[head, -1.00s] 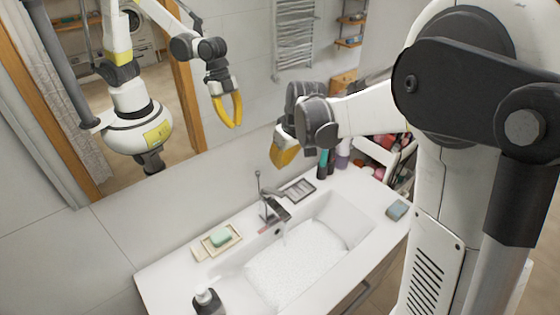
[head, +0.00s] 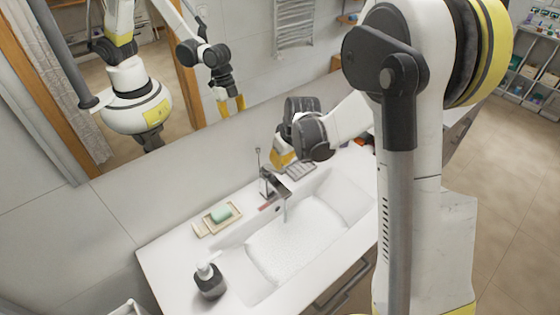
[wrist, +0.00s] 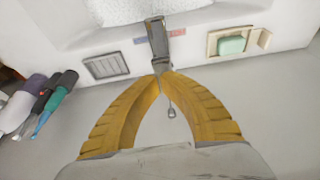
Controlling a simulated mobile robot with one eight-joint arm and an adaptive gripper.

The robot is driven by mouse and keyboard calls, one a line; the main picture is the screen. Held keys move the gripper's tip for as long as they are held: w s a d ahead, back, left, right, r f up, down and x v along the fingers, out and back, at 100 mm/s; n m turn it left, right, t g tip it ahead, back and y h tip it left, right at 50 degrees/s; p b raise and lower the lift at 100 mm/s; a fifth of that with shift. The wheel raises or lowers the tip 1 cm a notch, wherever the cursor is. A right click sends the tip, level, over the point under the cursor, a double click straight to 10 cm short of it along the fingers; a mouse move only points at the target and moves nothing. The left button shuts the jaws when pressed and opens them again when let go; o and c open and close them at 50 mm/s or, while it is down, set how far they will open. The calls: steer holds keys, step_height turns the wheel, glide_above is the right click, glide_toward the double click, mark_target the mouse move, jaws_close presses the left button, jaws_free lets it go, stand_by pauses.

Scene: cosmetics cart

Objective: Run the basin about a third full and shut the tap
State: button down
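The metal tap (head: 270,185) stands at the back of the white basin (head: 345,195), with a thin upright rod (head: 258,160) behind it. A stream of water (head: 285,212) falls from its spout. Rippled water (head: 290,250) covers the basin floor; its exact depth is hard to judge. My gripper (head: 283,158) is above the back counter, near the tap, partly hidden by my wrist.
A green soap on a dish (head: 220,213) lies left of the tap, and a dark soap dispenser (head: 209,280) stands front left. A grey grated tray (wrist: 106,65) and several bottles (wrist: 55,100) are on the tap's other side. The mirror wall (head: 180,110) rises behind the counter.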

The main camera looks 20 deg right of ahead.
mark_target(285, 173)
steer(key=f+t+b, duration=0.1)
steer(key=b, duration=0.1)
steer(key=s+f+t+b, duration=0.1)
steer(key=b, duration=0.1)
steer(key=s+f+t+y+b, duration=0.1)
steer(key=b, duration=0.1)
steer(key=shift+d+f+b, duration=0.2)
steer(key=shift+d+b, duration=0.2)
steer(key=shift+r, duration=0.1)
